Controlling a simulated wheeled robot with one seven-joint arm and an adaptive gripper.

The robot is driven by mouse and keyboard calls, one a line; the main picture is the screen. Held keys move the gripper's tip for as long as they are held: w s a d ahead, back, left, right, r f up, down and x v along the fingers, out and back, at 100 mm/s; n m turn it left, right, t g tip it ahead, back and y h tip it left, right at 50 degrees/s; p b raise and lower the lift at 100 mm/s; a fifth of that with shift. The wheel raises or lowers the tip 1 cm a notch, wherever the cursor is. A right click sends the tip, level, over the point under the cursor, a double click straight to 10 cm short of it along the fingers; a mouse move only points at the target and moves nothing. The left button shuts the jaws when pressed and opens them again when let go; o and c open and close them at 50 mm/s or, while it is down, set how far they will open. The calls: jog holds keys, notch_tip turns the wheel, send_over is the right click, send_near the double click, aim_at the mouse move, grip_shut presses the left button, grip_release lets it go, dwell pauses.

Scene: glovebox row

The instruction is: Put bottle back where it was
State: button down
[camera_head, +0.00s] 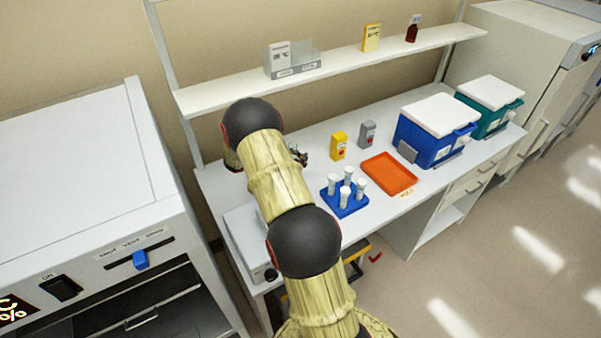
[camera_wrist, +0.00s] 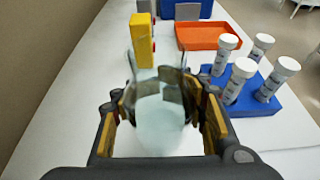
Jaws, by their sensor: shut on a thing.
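My gripper (camera_wrist: 160,92) is shut on a pale, see-through bottle (camera_wrist: 163,125), which stands between the yellow-padded fingers in the wrist view. The bottle looks upright, with the white bench under or behind it; I cannot tell whether its base touches the bench. In the head view my gripper (camera_head: 300,156) is over the back left of the bench, largely hidden by my arm, and the held bottle cannot be made out there. A small dark brown bottle (camera_head: 412,30) stands at the right of the wall shelf.
A blue rack (camera_head: 335,208) of white-capped tubes, a yellow box (camera_head: 338,146), a grey box (camera_head: 367,134) and an orange tray (camera_head: 388,175) lie right of my gripper. Blue (camera_head: 432,140) and teal (camera_head: 492,113) coolers stand farther right. The shelf (camera_head: 350,63) overhangs the back.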

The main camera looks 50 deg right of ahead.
jog(key=shift+f, duration=2.85)
jog(key=shift+b, duration=0.3)
jog(key=shift+f, duration=0.1)
jog(key=c, duration=1)
grip_release()
jog(key=shift+a, duration=0.1)
jog(key=v, duration=1.2)
jog(key=shift+p, duration=0.45)
